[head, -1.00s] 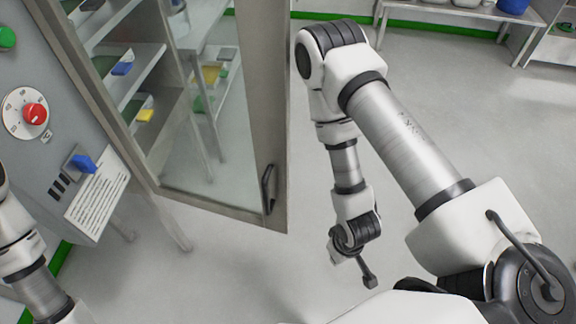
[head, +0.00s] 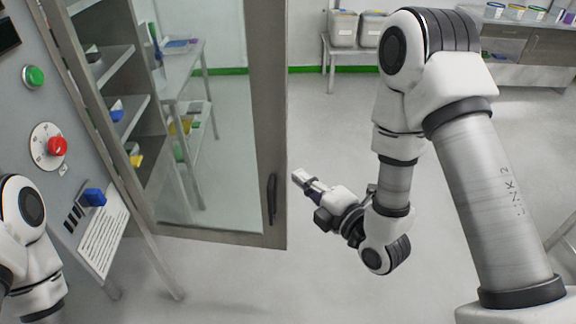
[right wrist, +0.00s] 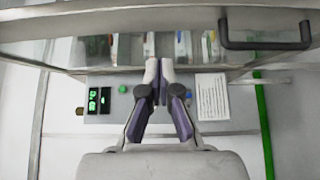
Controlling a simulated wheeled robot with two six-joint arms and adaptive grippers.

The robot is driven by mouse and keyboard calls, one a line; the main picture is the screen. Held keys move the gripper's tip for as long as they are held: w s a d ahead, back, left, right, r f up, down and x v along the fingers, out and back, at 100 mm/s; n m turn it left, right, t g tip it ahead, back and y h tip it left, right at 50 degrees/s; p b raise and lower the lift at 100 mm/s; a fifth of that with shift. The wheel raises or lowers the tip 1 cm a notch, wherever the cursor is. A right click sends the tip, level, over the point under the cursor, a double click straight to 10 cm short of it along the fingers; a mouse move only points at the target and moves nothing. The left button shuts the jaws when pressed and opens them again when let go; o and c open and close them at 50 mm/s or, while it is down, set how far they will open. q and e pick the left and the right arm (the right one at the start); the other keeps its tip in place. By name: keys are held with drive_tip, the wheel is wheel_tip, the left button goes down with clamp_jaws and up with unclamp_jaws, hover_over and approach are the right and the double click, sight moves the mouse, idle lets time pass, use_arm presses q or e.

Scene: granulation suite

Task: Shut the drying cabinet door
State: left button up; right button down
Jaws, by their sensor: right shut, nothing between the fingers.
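The drying cabinet door (head: 266,120) is a glass panel in a grey metal frame. It stands open, swung out from the cabinet (head: 45,120) at the left. Its dark handle (head: 272,198) is near the lower free corner; the handle also shows at the upper right in the right wrist view (right wrist: 265,45). My right gripper (head: 298,176) is shut and empty, just right of the door's free edge and the handle, apart from them in the head view. In the right wrist view its fingertips (right wrist: 159,65) meet below the door frame. My left gripper is out of view; only part of the left arm shows.
The control panel has a green button (head: 34,76), a red knob (head: 57,146) and a blue switch (head: 94,197). Shelves inside hold small coloured items. A bench with grey bins (head: 343,28) stands at the back. The floor right of the door is clear.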

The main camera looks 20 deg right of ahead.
sight(278, 145)
drive_tip(key=x, duration=0.2)
drive_tip(key=d+x, duration=0.1)
drive_tip(key=x, duration=0.2)
drive_tip(key=b+x, duration=0.1)
drive_tip(key=x, duration=0.1)
drive_tip(key=shift+w+d+r, duration=0.2)
drive_tip(key=shift+w+d, duration=0.05)
drive_tip(key=shift+w, duration=0.45)
drive_tip(key=shift+w+d+f, duration=0.1)
drive_tip(key=shift+w+d, duration=0.3)
drive_tip(key=shift+d, duration=0.1)
drive_tip(key=shift+w+f, duration=0.1)
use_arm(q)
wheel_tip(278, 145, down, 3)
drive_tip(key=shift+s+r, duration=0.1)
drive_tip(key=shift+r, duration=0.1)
use_arm(e)
drive_tip(key=shift+a, duration=0.1)
drive_tip(key=shift+w, duration=0.1)
